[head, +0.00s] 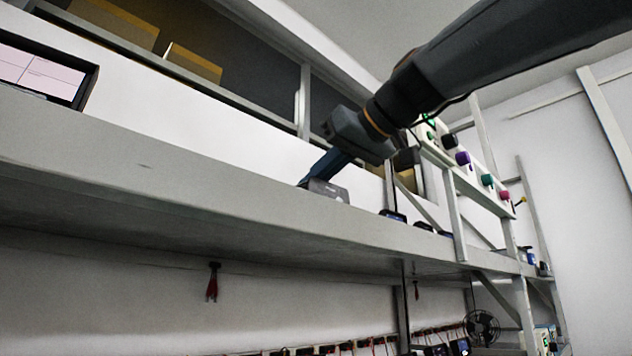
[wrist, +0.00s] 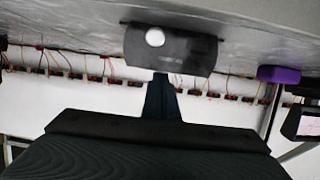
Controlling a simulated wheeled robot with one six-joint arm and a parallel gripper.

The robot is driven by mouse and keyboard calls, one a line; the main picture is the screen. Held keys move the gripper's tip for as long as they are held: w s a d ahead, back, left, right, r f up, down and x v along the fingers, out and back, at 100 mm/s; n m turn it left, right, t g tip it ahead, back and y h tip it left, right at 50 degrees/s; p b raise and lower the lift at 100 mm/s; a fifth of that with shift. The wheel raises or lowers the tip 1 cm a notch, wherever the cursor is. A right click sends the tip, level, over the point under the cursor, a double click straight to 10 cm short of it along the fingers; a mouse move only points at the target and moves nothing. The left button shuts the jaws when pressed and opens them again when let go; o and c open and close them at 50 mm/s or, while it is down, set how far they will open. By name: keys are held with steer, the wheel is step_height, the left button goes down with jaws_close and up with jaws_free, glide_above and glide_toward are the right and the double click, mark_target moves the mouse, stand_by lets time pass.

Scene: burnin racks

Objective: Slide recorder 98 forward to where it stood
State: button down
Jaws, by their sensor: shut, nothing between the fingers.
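A small box-shaped device (head: 332,193), seemingly the recorder, sits on the upper shelf near its front edge in the head view. In the wrist view it is a dark box (wrist: 200,50) with a round white spot on its face. No number on it is readable. My gripper (head: 312,178) is shut and empty, pointing down at the device. In the wrist view the closed fingers (wrist: 160,82) end at the device's edge. They look in contact or nearly so; I cannot tell which. Part of the device is hidden behind the fingers in the head view.
The long grey shelf (head: 180,190) runs across the head view, with more small devices (head: 393,215) further right. A screen (head: 45,72) stands at the far left. An upright post (head: 304,100) is close to my wrist. A purple item (wrist: 278,74) lies right of the device.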

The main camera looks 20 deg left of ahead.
steer(key=shift+w+r+p, duration=0.1)
steer(key=shift+r+p, duration=0.05)
steer(key=shift+p, duration=0.35)
steer(key=shift+d+r, duration=0.1)
steer(key=shift+d, duration=0.1)
steer(key=s+d+b, duration=0.3)
steer(key=s+d, duration=0.1)
steer(key=d, duration=0.6)
steer(key=shift+s+d+r+b, duration=0.2)
steer(key=shift+s+d+b, duration=0.1)
steer(key=shift+d+b, duration=0.1)
